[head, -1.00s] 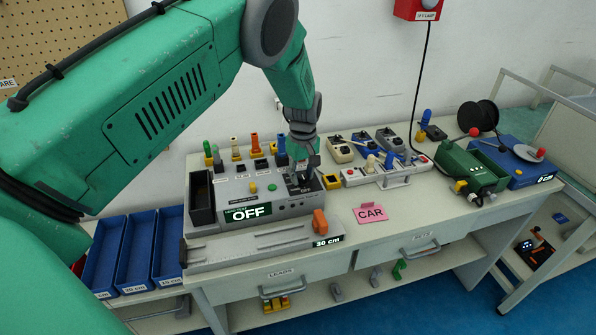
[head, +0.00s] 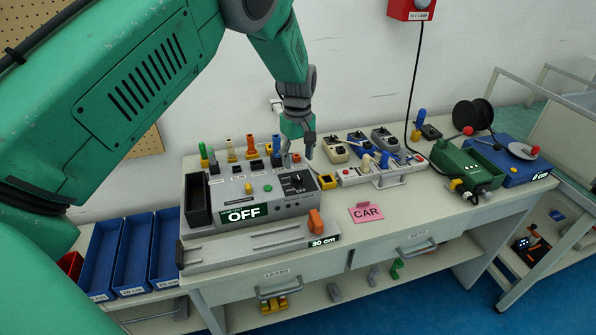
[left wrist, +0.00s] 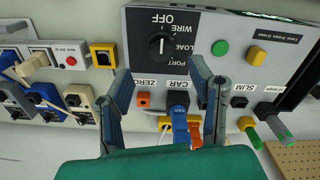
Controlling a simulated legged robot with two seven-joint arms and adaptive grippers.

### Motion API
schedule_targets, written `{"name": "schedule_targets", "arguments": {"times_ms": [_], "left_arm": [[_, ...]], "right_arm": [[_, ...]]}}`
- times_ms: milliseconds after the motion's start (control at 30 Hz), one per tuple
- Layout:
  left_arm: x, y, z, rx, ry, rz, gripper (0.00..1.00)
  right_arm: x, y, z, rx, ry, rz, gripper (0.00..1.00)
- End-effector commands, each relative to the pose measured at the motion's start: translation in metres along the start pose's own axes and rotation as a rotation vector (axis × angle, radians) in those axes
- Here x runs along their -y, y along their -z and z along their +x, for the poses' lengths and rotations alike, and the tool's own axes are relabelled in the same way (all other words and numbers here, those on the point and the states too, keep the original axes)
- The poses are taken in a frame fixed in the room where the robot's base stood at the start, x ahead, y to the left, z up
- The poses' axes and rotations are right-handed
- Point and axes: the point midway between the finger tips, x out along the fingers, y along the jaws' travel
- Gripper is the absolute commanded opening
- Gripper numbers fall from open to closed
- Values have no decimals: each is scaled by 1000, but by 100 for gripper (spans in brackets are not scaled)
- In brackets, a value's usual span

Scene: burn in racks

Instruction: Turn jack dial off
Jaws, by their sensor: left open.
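The knob's exact pointing is too small to tell. My left gripper (head: 298,157) is open and empty, above and behind the dial. In the left wrist view my left gripper (left wrist: 158,70) has spread fingers either side of the dial, apart from it. My right gripper is not in view.
Several coloured plugs (head: 251,147) stand in sockets along the box's back. Several adapters (head: 360,143) and a white strip (head: 375,172) lie to its right. An orange slider (head: 315,221) is at the front rail. A pink CAR card (head: 366,212) lies on clear bench.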

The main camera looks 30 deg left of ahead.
Motion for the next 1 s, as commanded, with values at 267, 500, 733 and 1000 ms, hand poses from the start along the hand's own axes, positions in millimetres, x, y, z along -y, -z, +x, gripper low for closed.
{"name": "schedule_targets", "arguments": {"times_ms": [267,500,733,1000], "left_arm": [[-1,0,-47,1,2,1,49],[0,-1,-56,2,4,1,49],[0,-1,-56,2,3,1,49],[0,-1,-56,2,3,1,49]], "right_arm": [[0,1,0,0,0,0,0],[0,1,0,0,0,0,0],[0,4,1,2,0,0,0],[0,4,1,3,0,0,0]]}}
